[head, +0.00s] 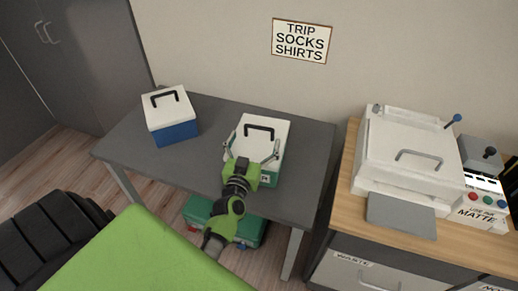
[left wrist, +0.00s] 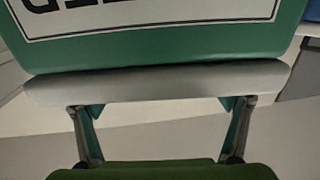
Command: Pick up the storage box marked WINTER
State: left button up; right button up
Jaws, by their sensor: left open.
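A green box with a white lid and dark handle (head: 258,132) stands on the grey table. My left gripper (head: 252,152) is open over its near side, with a finger toward each side of the lid. The handle lies beyond the fingers, and nothing is visibly held. In the left wrist view the green box front (left wrist: 160,55) carries a white label with cut-off, upside-down letters, so I cannot read the whole word. The fingers there reach to the pale lid edge; contact is unclear. A blue box with a white lid (head: 171,118) stands to the left. My right gripper is not in view.
The grey table (head: 300,180) is bare around the boxes. A green case (head: 252,236) sits beneath it. A wooden-topped cabinet (head: 350,203) at right bears a white machine (head: 405,150). A wall sign (head: 302,41) reads TRIP SOCKS SHIRTS.

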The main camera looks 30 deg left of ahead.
aim_at(259, 129)
pick_arm(q)
jog(key=x, duration=0.4)
jog(key=shift+w+r, duration=0.1)
jog(key=shift+w, duration=0.15)
jog(key=c, duration=2)
jog(key=shift+r, duration=0.15)
jog(key=shift+c, duration=0.9)
